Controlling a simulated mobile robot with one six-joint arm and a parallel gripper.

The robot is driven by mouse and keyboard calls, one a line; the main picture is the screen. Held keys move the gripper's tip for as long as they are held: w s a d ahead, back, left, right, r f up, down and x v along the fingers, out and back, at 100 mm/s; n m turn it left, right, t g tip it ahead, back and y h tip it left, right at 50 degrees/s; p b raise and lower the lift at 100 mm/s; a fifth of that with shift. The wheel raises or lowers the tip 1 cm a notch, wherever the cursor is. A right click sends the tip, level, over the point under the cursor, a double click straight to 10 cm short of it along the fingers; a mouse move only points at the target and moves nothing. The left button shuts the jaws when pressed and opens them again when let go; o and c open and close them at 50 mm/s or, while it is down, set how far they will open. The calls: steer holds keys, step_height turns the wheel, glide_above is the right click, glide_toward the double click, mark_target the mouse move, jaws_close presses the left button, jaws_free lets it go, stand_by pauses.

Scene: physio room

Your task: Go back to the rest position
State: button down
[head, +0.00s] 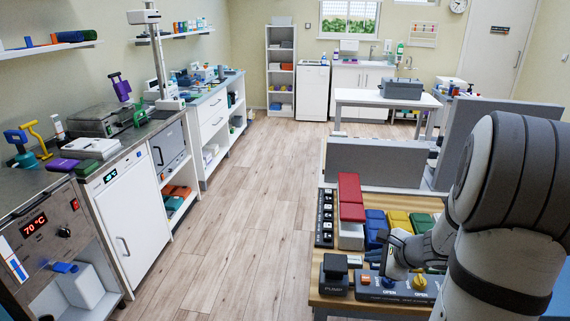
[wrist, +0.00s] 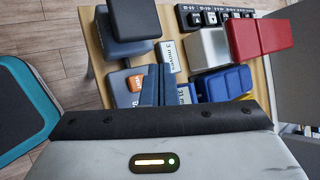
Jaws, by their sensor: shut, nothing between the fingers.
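My gripper (head: 392,262) is at the end of my arm, low over the front of the wooden table (head: 325,291) in the head view. It is shut and empty. It hides part of the table and of the control panel (head: 366,287) with the yellow knob and "OPEN" labels. In the wrist view, a dark bar and a pale housing with a small lit indicator fill the lower part.
Around my gripper are a PUMP block (head: 334,276), a red-topped block (head: 350,200), blue pads (head: 375,222), a yellow pad (head: 399,221) and black keys (head: 325,217). Grey panels (head: 374,163) stand behind. A counter (head: 130,142) lines the left; the wooden floor (head: 246,200) between is clear.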

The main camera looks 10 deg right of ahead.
steer(key=s+a+r+n+g+y, duration=0.1)
steer(key=s+a+r+n+g, duration=0.15)
steer(key=s+a+n, duration=0.35)
steer(key=s+a+r+n+g, duration=0.1)
steer(key=a+r+n, duration=0.2)
steer(key=a+n, duration=0.3)
steer(key=s+a+r+n+g+h, duration=0.2)
steer(key=s+n+h, duration=0.3)
steer(key=s+n, duration=0.4)
steer(key=shift+s+a+r, duration=0.6)
steer(key=shift+s+r, duration=0.3)
steer(key=shift+s, duration=0.1)
